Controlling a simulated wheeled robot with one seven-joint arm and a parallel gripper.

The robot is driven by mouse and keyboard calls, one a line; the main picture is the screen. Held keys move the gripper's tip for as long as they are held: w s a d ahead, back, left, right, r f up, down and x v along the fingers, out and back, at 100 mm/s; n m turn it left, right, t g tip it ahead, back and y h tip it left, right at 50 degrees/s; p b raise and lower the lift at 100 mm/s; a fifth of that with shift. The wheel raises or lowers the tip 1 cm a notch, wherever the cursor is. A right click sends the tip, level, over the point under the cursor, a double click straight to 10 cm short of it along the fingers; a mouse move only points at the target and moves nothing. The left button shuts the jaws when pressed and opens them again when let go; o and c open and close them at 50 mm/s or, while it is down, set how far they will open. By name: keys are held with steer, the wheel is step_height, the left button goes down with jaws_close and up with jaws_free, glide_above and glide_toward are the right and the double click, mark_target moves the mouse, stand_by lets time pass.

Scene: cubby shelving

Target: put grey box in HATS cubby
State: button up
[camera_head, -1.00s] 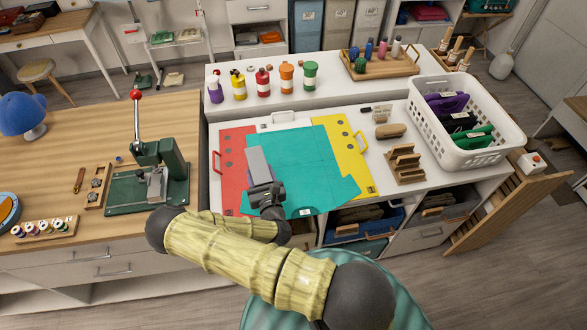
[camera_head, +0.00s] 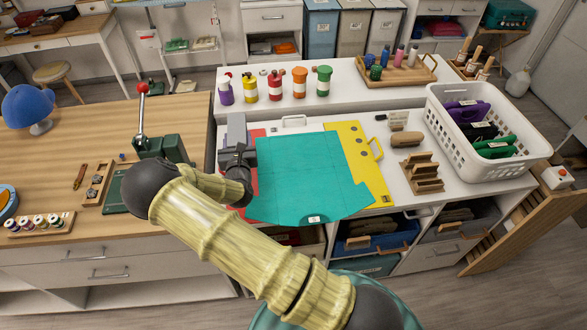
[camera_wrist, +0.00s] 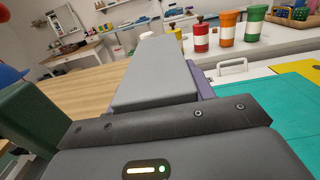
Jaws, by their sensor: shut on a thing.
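My gripper (camera_head: 237,160) is shut on the grey box (camera_head: 236,130) and holds it over the left end of the white worktop, beside the green press. In the wrist view the grey box (camera_wrist: 157,75) reaches forward from the jaws, long and flat-sided. A purple surface (camera_wrist: 203,85) shows just behind its right edge. My arm and gripper hide part of the red board below. Cubbies with bins sit under the worktop's front edge, such as the one with a blue bin (camera_head: 369,240). I cannot read any label, so I cannot tell which cubby is HATS.
A teal mat (camera_head: 305,175) lies over red and yellow boards (camera_head: 345,135). A white basket (camera_head: 460,140) stands at the right. The green press (camera_head: 160,145) is close on the left.

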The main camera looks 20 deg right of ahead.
steer(key=shift+f+p, duration=0.45)
steer(key=shift+f, duration=2.4)
steer(key=shift+f+p, duration=0.4)
steer(key=shift+f, duration=1.7)
steer(key=shift+f, duration=0.15)
steer(key=o, duration=1.1)
